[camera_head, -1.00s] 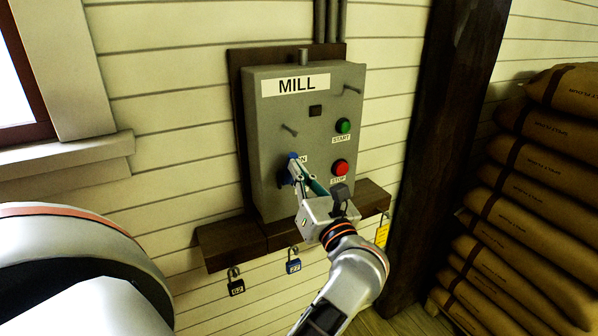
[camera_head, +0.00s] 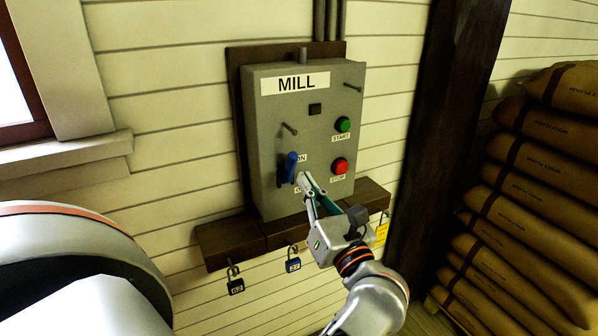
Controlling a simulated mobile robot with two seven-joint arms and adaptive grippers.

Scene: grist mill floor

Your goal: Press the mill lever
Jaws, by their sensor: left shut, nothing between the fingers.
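The grey MILL control box (camera_head: 262,125) is fixed to a dark backboard on the wall. Its blue lever handle (camera_head: 291,166) points up, its top beside the ON label (camera_head: 302,157). A second label, lower down, is partly hidden by my fingers. The box also carries a green START button (camera_head: 343,124) and a red STOP button (camera_head: 340,166). My left gripper (camera_head: 306,181) is shut and empty, just right of and slightly below the lever, with a small gap showing in this view. My right gripper is not in view.
A wooden ledge (camera_head: 225,243) runs below the box, with a black padlock (camera_head: 235,284), a blue padlock (camera_head: 293,263) and a yellow tag (camera_head: 382,233) hanging there. A dark post (camera_head: 432,140) and stacked brown sacks (camera_head: 535,190) stand right. A window sill (camera_head: 70,160) is at left.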

